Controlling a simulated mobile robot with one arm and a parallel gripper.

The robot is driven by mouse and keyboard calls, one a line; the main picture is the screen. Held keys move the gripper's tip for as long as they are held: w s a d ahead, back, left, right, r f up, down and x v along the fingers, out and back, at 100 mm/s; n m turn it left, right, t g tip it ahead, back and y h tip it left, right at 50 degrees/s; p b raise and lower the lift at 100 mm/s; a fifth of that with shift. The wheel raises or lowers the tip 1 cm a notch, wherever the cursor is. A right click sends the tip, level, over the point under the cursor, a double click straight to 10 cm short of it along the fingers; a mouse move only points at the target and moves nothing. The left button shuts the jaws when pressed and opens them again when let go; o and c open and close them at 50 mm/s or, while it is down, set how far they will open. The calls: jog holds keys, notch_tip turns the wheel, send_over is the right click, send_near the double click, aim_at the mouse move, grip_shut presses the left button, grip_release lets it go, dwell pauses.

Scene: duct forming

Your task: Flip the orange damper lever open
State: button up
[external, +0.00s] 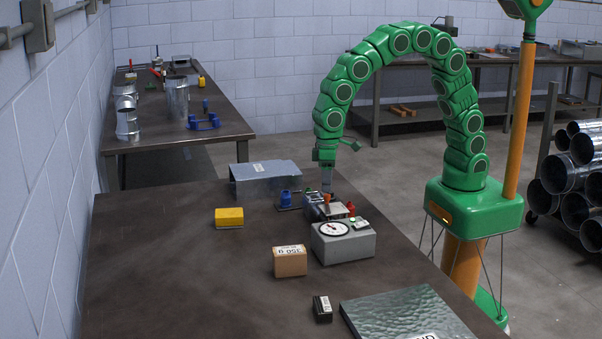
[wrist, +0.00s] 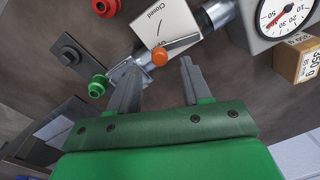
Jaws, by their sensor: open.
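The orange damper lever knob (wrist: 160,56) shows in the wrist view at the end of a grey lever, beside a pale plate (wrist: 165,22) that reads "Closed". In the external view the orange knob (external: 327,198) is small and just below my gripper (external: 327,187). In the wrist view my gripper (wrist: 158,82) is open, its two grey fingers apart, with the knob in front of the gap between them. The knob looks free of both fingers; how far it is from the fingertips I cannot tell. A metal duct piece (wrist: 216,14) joins the plate's side.
A grey box with a dial gauge (external: 343,242) stands close to the damper. A brown box (external: 290,261), a yellow block (external: 229,217), a bent sheet-metal piece (external: 264,178) and a blue fitting (external: 285,197) lie around it. The table's left part is clear.

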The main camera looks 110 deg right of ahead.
aim_at(328, 203)
jog(key=shift+a+f, duration=0.1)
jog(key=shift+f, duration=1.7)
jog(key=shift+c, duration=0.4)
